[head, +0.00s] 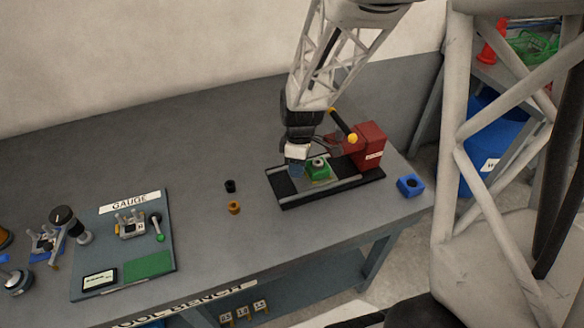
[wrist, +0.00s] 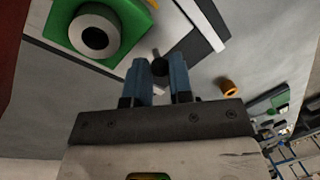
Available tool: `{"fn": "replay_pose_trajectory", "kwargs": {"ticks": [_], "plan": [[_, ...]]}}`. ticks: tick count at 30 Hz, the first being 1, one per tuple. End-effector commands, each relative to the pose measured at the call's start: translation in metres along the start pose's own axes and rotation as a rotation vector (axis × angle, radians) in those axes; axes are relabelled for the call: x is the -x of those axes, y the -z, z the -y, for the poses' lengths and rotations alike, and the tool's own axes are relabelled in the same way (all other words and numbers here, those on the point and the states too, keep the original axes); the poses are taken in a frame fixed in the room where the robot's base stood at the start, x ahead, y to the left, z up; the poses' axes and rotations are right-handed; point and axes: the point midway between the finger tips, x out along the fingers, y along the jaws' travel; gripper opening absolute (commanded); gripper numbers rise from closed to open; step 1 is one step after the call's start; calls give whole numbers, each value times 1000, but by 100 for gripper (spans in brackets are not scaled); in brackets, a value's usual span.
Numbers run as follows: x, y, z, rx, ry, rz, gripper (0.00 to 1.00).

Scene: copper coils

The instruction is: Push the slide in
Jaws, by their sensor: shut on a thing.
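The slide is a green block (head: 318,168) with a pale round part with a dark centre on top, sitting between the rails of a black base (head: 290,201). The block shows large at upper left in the wrist view (wrist: 66,28). My gripper (head: 297,168) is low at the left end of the base, left of the block. In the wrist view its two blue fingers (wrist: 160,75) are closed around a small dark knob (wrist: 160,66) on a short stem. The stem points toward the slide; its join is not clear.
A red housing (head: 369,145) with a yellow-tipped lever (head: 351,138) stands at the base's right end. A blue block (head: 410,186) lies right of it. A black cylinder (head: 230,186) and an orange ring (head: 234,207) stand to the left. The gauge board (head: 123,243) is farther left.

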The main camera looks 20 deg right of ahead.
Motion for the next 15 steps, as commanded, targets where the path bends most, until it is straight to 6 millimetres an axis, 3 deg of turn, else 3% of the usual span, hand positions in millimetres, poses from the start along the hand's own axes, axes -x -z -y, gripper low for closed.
{"fn": "replay_pose_trajectory", "kwargs": {"ticks": [6, 15], "plan": [[2, -15, -10, -2, -1, -1, 0], [3, -18, -12, 0, -1, -1, 0]]}}
